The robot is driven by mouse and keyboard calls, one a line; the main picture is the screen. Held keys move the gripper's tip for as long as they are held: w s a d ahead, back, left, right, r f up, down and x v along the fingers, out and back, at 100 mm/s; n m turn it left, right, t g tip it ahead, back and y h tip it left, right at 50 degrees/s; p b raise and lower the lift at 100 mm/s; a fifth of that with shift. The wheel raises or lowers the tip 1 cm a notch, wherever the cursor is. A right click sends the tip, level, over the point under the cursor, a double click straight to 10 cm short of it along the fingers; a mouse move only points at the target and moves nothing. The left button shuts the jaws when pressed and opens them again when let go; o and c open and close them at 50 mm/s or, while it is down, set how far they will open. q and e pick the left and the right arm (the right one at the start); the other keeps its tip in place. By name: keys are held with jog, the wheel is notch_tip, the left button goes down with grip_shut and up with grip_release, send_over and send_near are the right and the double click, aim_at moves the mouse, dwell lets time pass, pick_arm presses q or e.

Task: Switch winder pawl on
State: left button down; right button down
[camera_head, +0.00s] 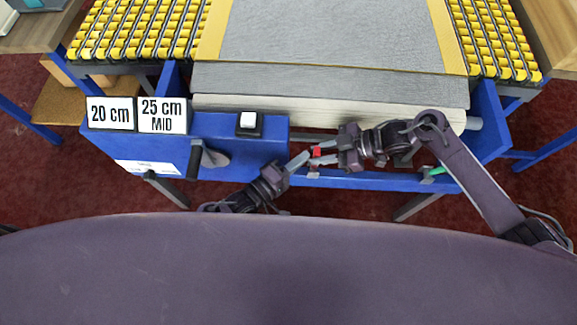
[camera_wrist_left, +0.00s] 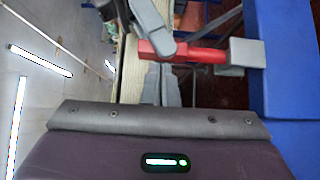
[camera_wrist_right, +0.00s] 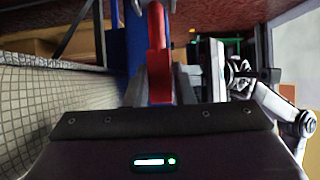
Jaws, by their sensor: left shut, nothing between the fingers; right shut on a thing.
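The winder pawl is a small red lever (camera_head: 316,152) at the front blue rail of the winder, right of the blue control box. It also shows in the left wrist view (camera_wrist_left: 205,54), ending at a grey block, and upright in the right wrist view (camera_wrist_right: 157,50). My right gripper (camera_head: 325,153) is shut on the red lever, reaching in from the right. My left gripper (camera_head: 303,157) is shut and empty, its tips close to the lever's left side; whether they touch it I cannot tell. The fingers partly hide the lever.
The blue box (camera_head: 240,150) carries a crank handle (camera_head: 198,155), a white button (camera_head: 249,120) and cards reading "20 cm" (camera_head: 110,113) and "25 cm MID" (camera_head: 162,114). A grey rug (camera_head: 330,30) leads to a pale roll (camera_head: 330,110) behind the rail. A green piece (camera_head: 437,171) is at right.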

pick_arm(q)
jog(key=shift+w+d, duration=0.2)
pick_arm(e)
jog(key=shift+w+r, duration=0.1)
pick_arm(q)
jog(key=shift+s+d+r, duration=0.15)
jog(key=shift+d+r, duration=0.05)
jog(key=shift+d, duration=0.55)
pick_arm(e)
jog(key=shift+a+r, duration=0.1)
jog(key=shift+a, duration=0.15)
jog(key=c, duration=1.6)
grip_release()
jog(key=o, duration=0.4)
jog(key=shift+c, duration=0.2)
pick_arm(q)
jog(key=shift+d, duration=0.2)
pick_arm(e)
jog(key=shift+s+d, duration=0.1)
jog(key=shift+s, duration=0.1)
